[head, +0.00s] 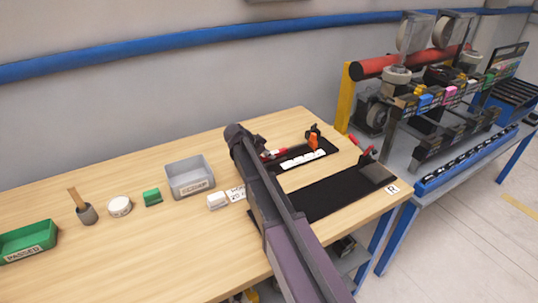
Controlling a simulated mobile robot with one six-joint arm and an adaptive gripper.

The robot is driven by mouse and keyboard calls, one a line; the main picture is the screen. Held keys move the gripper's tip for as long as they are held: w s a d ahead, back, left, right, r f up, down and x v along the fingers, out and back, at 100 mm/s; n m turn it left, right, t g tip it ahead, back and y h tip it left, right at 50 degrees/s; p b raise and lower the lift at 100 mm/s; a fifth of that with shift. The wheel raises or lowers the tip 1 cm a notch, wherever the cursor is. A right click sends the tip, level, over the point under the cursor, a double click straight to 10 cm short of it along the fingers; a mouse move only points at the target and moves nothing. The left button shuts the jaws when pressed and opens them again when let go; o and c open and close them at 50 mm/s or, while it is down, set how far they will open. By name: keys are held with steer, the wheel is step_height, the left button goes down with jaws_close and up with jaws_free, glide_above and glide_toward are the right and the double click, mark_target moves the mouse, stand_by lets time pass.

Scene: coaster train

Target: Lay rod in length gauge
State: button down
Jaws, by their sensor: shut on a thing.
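No rod can be made out in the head view. A long black fixture with white labelled blocks (303,159) lies on the table right of my arm. I cannot tell for sure whether it is the length gauge. An orange upright part (313,140) stands at its far right end, and a small red part (274,153) shows beside my arm. My arm crosses the middle of the table and hides part of the fixture. My gripper cannot be made out, and whatever it may hold is hidden.
A black mat (325,194) with a red-handled device (361,145) lies at the right. Left are a grey bin (190,176), a green block (152,197), a white round tub (120,206), a brush pot (87,214) and a green tray (27,240). A second bench (440,178) stands right.

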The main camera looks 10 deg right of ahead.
steer(key=shift+s+f+b, duration=0.1)
steer(key=shift+f+b, duration=0.4)
steer(key=shift+c, duration=2.4)
jaws_free()
steer(key=shift+s, duration=0.1)
steer(key=shift+r, duration=0.1)
steer(key=shift+w+r+p, duration=0.2)
steer(key=shift+r+p, duration=0.45)
steer(key=shift+p, duration=0.2)
steer(key=p+v, duration=0.7)
steer(key=v, duration=0.3)
steer(key=shift+a+r, duration=0.15)
steer(key=shift+s+a+r+p, duration=0.25)
steer(key=shift+a+r+p, duration=0.15)
steer(key=shift+a+p, duration=0.15)
